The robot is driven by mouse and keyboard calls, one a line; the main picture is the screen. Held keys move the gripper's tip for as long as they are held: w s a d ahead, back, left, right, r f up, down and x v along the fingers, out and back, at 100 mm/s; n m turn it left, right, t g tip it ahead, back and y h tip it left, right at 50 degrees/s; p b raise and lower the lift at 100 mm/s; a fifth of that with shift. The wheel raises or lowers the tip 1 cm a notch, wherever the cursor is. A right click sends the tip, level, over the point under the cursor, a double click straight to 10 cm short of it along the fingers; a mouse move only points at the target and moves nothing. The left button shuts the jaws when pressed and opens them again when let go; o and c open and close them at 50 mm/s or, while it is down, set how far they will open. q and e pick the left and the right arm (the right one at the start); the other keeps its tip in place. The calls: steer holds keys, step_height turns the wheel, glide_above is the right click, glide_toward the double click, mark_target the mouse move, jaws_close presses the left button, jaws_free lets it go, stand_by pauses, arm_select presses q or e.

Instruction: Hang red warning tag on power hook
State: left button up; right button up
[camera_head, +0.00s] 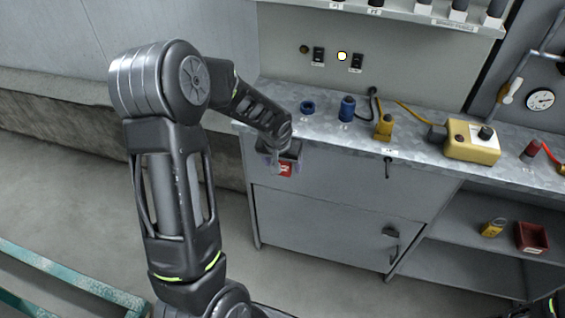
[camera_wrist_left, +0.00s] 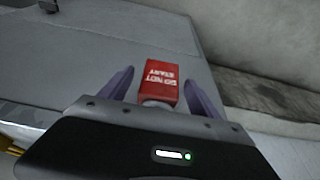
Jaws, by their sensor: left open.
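The red warning tag (camera_wrist_left: 160,82), lettered "DO NOT START", is in the left wrist view between the two purple fingers of my left gripper (camera_wrist_left: 159,77). The fingers are apart, with a gap on each side of the tag. A pale rounded part shows at the tag's lower edge. In the head view the tag (camera_head: 286,170) is just below my left gripper (camera_head: 284,160), at the upper left of the grey cabinet front. I cannot tell whether it hangs on a hook; the gripper hides its top.
The metal bench top (camera_head: 345,134) holds a blue ring (camera_head: 307,107), a blue cylinder (camera_head: 347,108), a yellow block (camera_head: 384,128) and a yellow control box (camera_head: 472,141). A dark hook-like handle (camera_head: 388,167) is on the cabinet front. A yellow padlock (camera_head: 493,228) and red bin (camera_head: 531,237) are on the shelf.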

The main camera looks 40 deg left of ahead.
arm_select(q)
steer(key=shift+r, duration=0.1)
steer(key=v, duration=0.7)
steer(key=shift+s+d+r, duration=0.1)
steer(key=shift+s+r, duration=0.05)
steer(key=shift+r, duration=0.1)
steer(key=s+d+f+m+g+h, duration=0.1)
steer(key=s+d+f+h, duration=0.3)
steer(key=d+f, duration=1.05)
steer(key=s+d+f+g+h, duration=0.1)
steer(key=s+d+f, duration=0.55)
steer(key=s, duration=0.35)
steer(key=s+d+f+g, duration=0.1)
steer(key=s+d+f, duration=0.4)
steer(key=s+f, duration=0.35)
steer(key=shift+m, duration=0.5)
steer(key=w+d+r, duration=0.3)
steer(key=shift+d, duration=0.1)
